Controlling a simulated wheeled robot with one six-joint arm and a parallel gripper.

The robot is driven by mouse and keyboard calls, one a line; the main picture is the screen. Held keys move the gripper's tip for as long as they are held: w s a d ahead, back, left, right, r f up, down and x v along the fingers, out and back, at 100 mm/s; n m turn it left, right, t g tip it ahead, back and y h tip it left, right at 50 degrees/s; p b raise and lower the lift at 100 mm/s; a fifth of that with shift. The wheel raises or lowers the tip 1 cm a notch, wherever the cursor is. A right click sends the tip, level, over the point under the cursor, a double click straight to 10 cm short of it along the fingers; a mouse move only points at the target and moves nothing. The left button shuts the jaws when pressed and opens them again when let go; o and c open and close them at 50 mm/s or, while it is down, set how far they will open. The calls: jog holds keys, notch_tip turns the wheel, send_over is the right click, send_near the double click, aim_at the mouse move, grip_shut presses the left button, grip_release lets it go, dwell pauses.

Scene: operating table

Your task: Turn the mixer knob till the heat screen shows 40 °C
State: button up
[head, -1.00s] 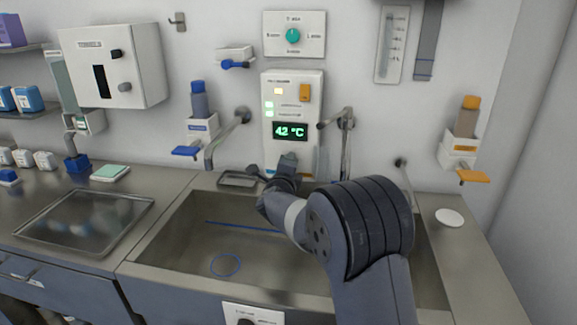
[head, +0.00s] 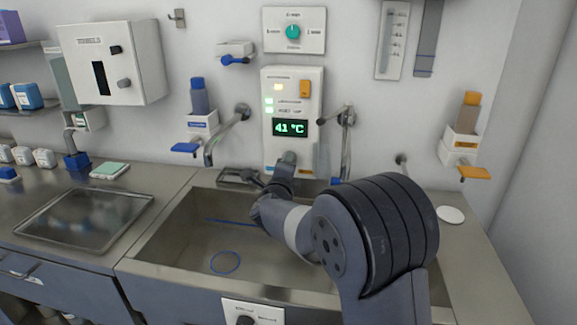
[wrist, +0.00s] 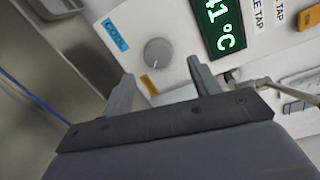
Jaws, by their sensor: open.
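The heat screen (head: 290,128) on the white wall panel (head: 308,85) reads 41 °C; its digits also show in the wrist view (wrist: 222,25). The round grey mixer knob (wrist: 157,53) is below the screen, between a blue label (wrist: 115,34) and an orange label (wrist: 150,85). My gripper (wrist: 160,70) is open, its two fingers pointing at the panel on either side of the knob's line. The knob shows just past the fingertips, with nothing visibly held. In the head view my wrist largely covers the knob area.
A steel sink (head: 180,240) lies below the panel, with a blue ring (head: 225,262) in it. Metal spouts stand left (head: 227,135) and right (head: 345,140) of the panel. A small steel tray (head: 237,177) sits at the sink's back edge.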

jog(key=s+a, duration=0.1)
jog(key=s, duration=0.5)
jog(key=shift+r, duration=0.25)
jog(key=shift+w, duration=0.1)
jog(key=w+d, duration=0.1)
jog(key=w, duration=0.9)
jog(key=shift+w+d+f+p, duration=0.25)
jog(key=shift+d+f+p, duration=0.1)
jog(key=shift+f+p, duration=0.1)
jog(key=shift+s, duration=0.1)
jog(key=s+a+m+b, duration=0.1)
jog(key=s+m+b, duration=0.5)
jog(key=s+m, duration=0.3)
jog(key=m, duration=0.2)
jog(key=shift+s+a+f+m+t+b, duration=0.2)
jog(key=shift+s+m+t+b, duration=0.1)
jog(key=shift+s+t+b, duration=0.1)
dwell(1.6)
